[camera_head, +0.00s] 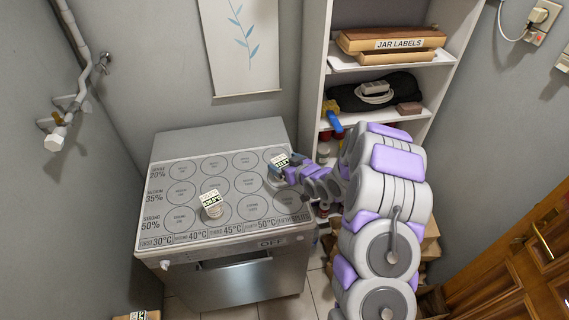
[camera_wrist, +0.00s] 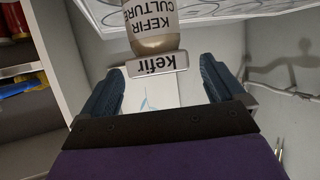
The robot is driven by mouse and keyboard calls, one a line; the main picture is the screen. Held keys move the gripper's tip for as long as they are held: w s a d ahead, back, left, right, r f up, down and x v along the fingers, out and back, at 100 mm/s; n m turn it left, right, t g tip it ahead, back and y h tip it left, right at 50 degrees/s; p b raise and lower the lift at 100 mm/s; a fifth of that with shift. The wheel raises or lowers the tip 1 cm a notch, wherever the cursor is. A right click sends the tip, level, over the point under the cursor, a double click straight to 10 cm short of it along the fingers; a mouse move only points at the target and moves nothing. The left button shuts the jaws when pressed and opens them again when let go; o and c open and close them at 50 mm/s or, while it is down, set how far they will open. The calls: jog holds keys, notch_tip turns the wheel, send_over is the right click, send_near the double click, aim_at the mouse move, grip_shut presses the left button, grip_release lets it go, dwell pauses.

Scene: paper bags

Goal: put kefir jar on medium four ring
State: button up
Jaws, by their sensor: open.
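The kefir jar (camera_head: 281,160) is at the right side of the appliance's ring-marked top, right at my gripper (camera_head: 279,174). In the wrist view the kefir jar (camera_wrist: 153,30) has a "KEFIR CULTURE" label and a grey "kefir" tag, and appears upside down. My open fingers (camera_wrist: 160,85) are apart on either side of the tag, with gaps on both sides. The medium four ring (camera_head: 278,179), in the middle row's right column, is largely covered by my gripper and the jar. I cannot tell exactly where the jar's base is.
Another labelled jar (camera_head: 212,204) stands in the bottom row, second column of the top. The other rings look empty. A shelf unit (camera_head: 322,75) with boxes and a cable stands close on the right, beside my arm. A grey wall rises behind.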

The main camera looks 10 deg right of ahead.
jog(key=s+d+r+m+g+h, duration=0.1)
jog(key=s+d+r+g+h, duration=0.15)
jog(key=s+r, duration=0.4)
jog(key=s+d+r+m+g+h+p, duration=0.1)
jog(key=s+d+r+g+h, duration=0.15)
jog(key=s, duration=0.75)
jog(key=s+d+r+g+h, duration=0.25)
jog(key=s+r, duration=0.25)
jog(key=s, duration=0.4)
jog(key=s+a+r+m+g, duration=0.1)
jog(key=s+a+r+g, duration=0.1)
jog(key=s, duration=0.6)
jog(key=s+a+r+g+y, duration=0.1)
jog(key=s+a+r+g, duration=0.1)
jog(key=s, duration=0.7)
jog(key=s+a+r+m+g+y, duration=0.1)
jog(key=s+a+r, duration=0.3)
jog(key=s, duration=0.5)
jog(key=shift+s+a+m+g, duration=0.15)
jog(key=shift+a+m+g, duration=0.2)
jog(key=shift+g, duration=0.5)
jog(key=shift+a, duration=0.15)
